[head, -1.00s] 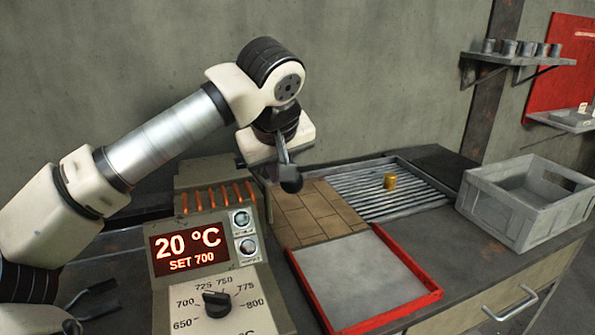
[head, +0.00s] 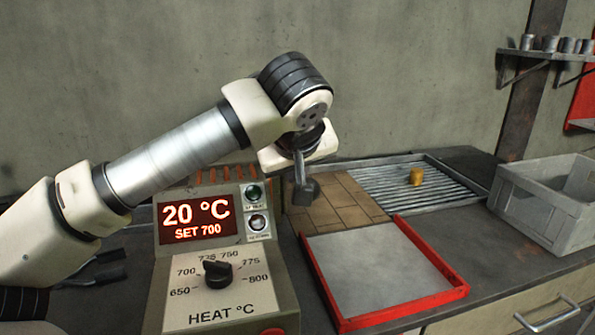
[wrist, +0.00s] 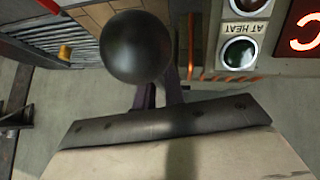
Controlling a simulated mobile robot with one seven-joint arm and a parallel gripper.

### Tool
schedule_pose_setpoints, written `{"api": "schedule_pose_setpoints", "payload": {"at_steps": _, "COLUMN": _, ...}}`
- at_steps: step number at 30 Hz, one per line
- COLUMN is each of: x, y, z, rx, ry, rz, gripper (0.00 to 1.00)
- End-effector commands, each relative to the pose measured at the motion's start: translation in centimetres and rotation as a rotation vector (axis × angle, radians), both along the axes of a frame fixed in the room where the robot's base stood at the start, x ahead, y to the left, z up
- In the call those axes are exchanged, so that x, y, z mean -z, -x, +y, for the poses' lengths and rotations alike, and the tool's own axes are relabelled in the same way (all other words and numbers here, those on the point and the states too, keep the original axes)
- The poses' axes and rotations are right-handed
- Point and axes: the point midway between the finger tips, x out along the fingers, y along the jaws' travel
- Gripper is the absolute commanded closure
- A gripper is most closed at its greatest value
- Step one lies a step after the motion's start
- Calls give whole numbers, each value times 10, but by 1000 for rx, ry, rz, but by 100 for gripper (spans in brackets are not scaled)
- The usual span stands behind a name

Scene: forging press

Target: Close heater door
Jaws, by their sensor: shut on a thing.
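The heater (head: 240,280) stands at the lower middle of the head view. Its red display (head: 196,218) reads 20 °C and SET 700, and orange coils show behind it. My gripper (head: 300,168) is just right of and behind the panel, pointing down, shut on a dark knob (head: 306,192). In the wrist view the knob is a black ball (wrist: 137,47) by my gripper's fingers (wrist: 158,95). The knob looks like the door handle's end. The door panel cannot be made out clearly, so its position cannot be told.
A red-rimmed tray (head: 440,265) lies right of the heater. Behind it are brown tiles (head: 340,208) and a slatted rack (head: 385,185) with a small brass cylinder (head: 416,177). A grey crate (head: 545,215) stands at the right. Two lamps (head: 257,222) sit beside the display.

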Motion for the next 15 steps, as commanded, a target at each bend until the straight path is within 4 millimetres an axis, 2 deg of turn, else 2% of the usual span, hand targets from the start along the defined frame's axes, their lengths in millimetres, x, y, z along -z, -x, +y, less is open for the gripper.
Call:
{"api": "schedule_pose_setpoints", "payload": {"at_steps": 1, "x": 9, "y": 3, "z": -2, "rx": 8, "ry": -8, "rz": 21, "gripper": 100}}
{"api": "schedule_pose_setpoints", "payload": {"at_steps": 8, "x": 10, "y": 3, "z": -1, "rx": 7, "ry": -11, "rz": 24, "gripper": 100}}
{"api": "schedule_pose_setpoints", "payload": {"at_steps": 9, "x": 10, "y": 3, "z": -1, "rx": 7, "ry": -11, "rz": 24, "gripper": 84}}
{"api": "schedule_pose_setpoints", "payload": {"at_steps": 13, "x": 9, "y": 3, "z": -1, "rx": 5, "ry": -8, "rz": 20, "gripper": 68}}
{"api": "schedule_pose_setpoints", "payload": {"at_steps": 15, "x": 8, "y": 2, "z": -1, "rx": 5, "ry": -7, "rz": 18, "gripper": 68}}
